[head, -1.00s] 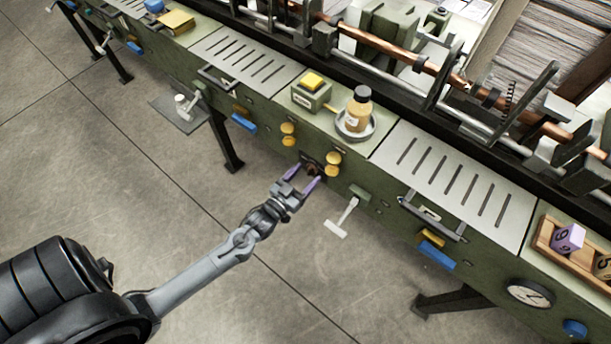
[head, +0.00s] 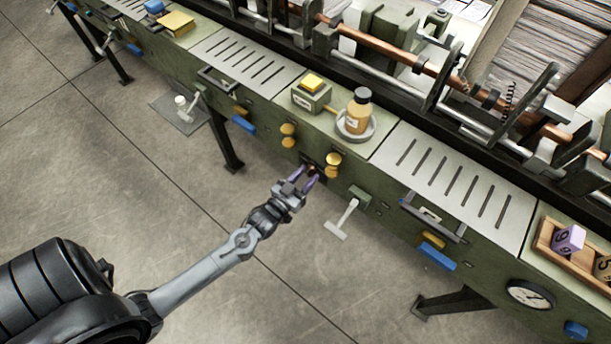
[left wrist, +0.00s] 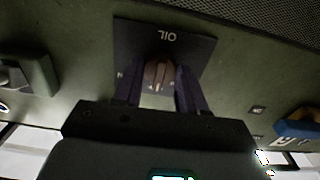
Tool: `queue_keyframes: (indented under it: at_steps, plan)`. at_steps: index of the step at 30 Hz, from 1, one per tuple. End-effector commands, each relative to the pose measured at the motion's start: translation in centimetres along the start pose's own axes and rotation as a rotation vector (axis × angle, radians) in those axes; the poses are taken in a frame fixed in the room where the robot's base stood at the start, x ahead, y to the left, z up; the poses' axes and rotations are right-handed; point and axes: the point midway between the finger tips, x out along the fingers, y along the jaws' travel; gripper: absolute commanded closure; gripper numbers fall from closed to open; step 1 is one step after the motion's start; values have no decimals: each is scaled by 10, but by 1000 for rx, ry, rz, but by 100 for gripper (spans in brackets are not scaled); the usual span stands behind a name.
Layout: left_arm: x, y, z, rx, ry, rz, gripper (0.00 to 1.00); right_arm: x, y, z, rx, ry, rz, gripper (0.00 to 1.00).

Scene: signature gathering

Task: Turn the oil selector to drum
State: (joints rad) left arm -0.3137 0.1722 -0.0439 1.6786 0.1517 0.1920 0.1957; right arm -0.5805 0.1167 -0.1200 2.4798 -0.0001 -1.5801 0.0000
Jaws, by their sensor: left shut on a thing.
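The oil selector is a dark knob (left wrist: 158,74) on a black plate (left wrist: 185,38) marked OIL, which appears upside down in the left wrist view. In the head view the black plate (head: 311,160) is on the front face of the green machine, between brass knobs. My left gripper (left wrist: 160,88) has its two purple fingers on either side of the knob, shut on it. In the head view my left gripper (head: 306,176) reaches the machine front from the lower left, and its fingers mostly hide the knob. The drum marking cannot be read. My right gripper is not in view.
Brass knobs (head: 333,165) sit beside the plate. A white T-handle (head: 343,220) sticks out to the right below it. An amber bottle (head: 358,110) stands in a round dish on the ledge above, near a yellow-topped box (head: 311,92). The floor in front is clear.

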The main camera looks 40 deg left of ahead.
Motion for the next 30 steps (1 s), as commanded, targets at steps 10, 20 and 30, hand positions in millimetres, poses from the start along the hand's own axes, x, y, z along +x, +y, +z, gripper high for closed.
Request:
queue_keyframes:
  at_steps: [10, 20, 30]
  plan:
    - [0, 0, -4, -170, 0, -2, 90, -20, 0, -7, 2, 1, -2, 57]
    - [0, 1, -4, -465, 0, -3, 90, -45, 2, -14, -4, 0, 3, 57]
    - [0, 1, -3, -725, 1, -1, 90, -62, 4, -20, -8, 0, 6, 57]
